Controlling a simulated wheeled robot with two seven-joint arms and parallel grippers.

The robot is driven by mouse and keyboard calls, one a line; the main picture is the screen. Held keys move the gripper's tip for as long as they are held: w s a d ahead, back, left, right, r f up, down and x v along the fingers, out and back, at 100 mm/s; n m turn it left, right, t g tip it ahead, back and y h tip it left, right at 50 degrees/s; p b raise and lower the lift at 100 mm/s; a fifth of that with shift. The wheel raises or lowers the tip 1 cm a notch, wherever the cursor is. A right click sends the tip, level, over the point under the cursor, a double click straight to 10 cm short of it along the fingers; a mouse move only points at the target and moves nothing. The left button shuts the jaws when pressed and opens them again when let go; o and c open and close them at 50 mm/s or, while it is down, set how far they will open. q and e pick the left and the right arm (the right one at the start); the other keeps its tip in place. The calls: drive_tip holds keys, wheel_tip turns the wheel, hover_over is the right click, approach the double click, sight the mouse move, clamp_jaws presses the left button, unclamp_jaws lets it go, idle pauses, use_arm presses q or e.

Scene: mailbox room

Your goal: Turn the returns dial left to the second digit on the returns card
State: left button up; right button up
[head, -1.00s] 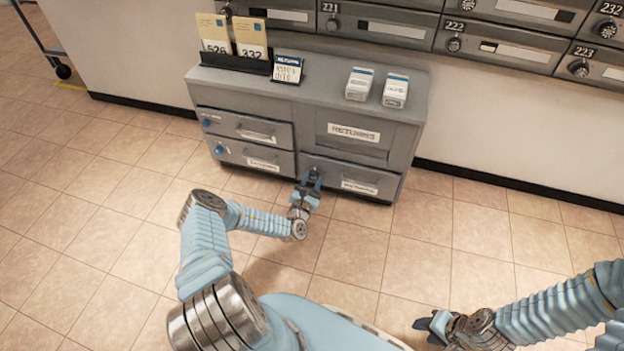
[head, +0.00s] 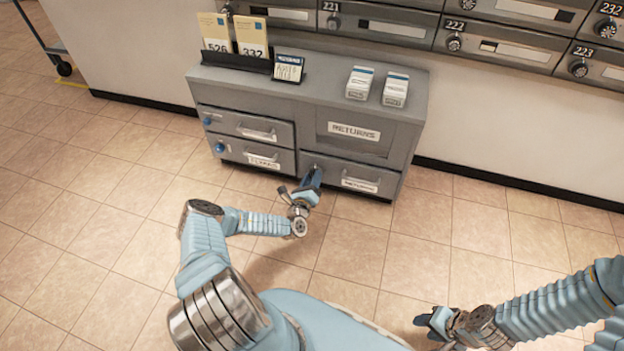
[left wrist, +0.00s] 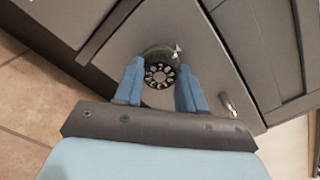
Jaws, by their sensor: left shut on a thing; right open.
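The returns dial (left wrist: 158,76) is a small dark round dial with light digits, on a grey drawer front. A small white mark (left wrist: 178,48) sits beside its rim. My left gripper (left wrist: 160,80) is shut on the dial, a blue finger at each side. In the head view this gripper (head: 313,177) is at the lower right drawer (head: 335,172) and hides the dial. The digit at the mark is too small to read. The returns card (head: 289,68) stands on the cabinet top; its handwriting is not legible. My right gripper (head: 430,322) is open and empty over the floor.
The grey cabinet (head: 410,123) has a RETURNS panel (head: 353,132) and two left drawers with blue knobs. Cards 526 (head: 215,35) and 332 (head: 252,37) and two white boxes (head: 377,87) stand on top. Mailboxes line the wall above.

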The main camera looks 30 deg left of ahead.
use_arm(q)
drive_tip(key=n+b, duration=0.1)
drive_tip(key=n, duration=1)
drive_tip(key=shift+f+b, duration=0.15)
drive_tip(key=shift+b, duration=0.2)
drive_tip(key=shift+n, duration=0.4)
drive_tip(key=o, duration=1.1)
drive_tip(key=shift+c, duration=0.2)
drive_tip(key=shift+m, duration=0.3)
